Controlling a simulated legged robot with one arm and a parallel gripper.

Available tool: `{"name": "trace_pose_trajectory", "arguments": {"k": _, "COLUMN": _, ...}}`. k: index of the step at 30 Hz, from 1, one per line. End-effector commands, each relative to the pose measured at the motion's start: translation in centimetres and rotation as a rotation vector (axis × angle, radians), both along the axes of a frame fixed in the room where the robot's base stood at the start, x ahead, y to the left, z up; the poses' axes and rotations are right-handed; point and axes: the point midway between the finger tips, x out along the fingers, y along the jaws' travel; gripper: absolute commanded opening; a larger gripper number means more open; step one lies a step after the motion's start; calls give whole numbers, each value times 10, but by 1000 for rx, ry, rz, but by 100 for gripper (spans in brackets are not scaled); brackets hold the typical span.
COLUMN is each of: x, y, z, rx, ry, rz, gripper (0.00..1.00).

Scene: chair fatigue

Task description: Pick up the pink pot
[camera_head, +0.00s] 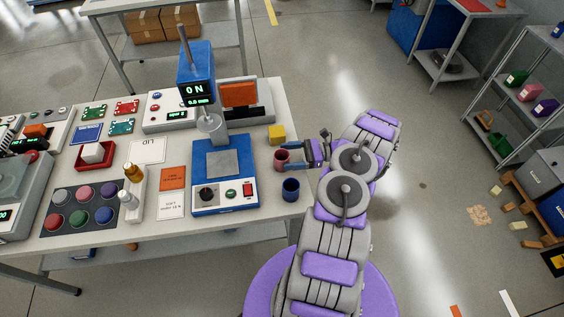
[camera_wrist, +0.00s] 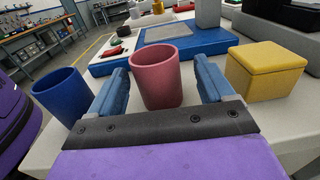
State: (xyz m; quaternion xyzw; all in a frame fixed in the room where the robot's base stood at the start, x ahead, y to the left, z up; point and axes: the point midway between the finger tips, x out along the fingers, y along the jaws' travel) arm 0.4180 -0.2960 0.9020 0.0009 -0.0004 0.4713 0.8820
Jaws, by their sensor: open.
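The pink pot (camera_wrist: 154,80) is a small open cup standing upright near the table's right edge. In the wrist view it stands between the two blue fingers of my gripper (camera_wrist: 165,86), with a visible gap on each side. In the head view the pink pot (camera_head: 281,160) is just left of my gripper (camera_head: 306,154), which reaches in from the right at table height. The gripper is open and its fingers point toward the pot. The finger nearer the camera hides little of the pot.
A dark blue pot (camera_head: 290,189) stands nearer the table's front corner. A yellow block (camera_head: 276,134) stands behind the pink pot. A blue machine base (camera_head: 224,197) is to the left on the white table (camera_head: 118,241).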

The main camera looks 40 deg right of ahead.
Motion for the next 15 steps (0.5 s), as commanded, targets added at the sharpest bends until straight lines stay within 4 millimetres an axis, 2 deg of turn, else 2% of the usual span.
{"name": "trace_pose_trajectory", "arguments": {"k": 10, "x": 18, "y": 34, "z": -1, "rx": 3, "ry": 1, "rz": 3, "gripper": 82}}
{"name": "trace_pose_trajectory", "arguments": {"k": 15, "x": 25, "y": 43, "z": -1, "rx": -3, "ry": 1, "rz": 0, "gripper": 82}}
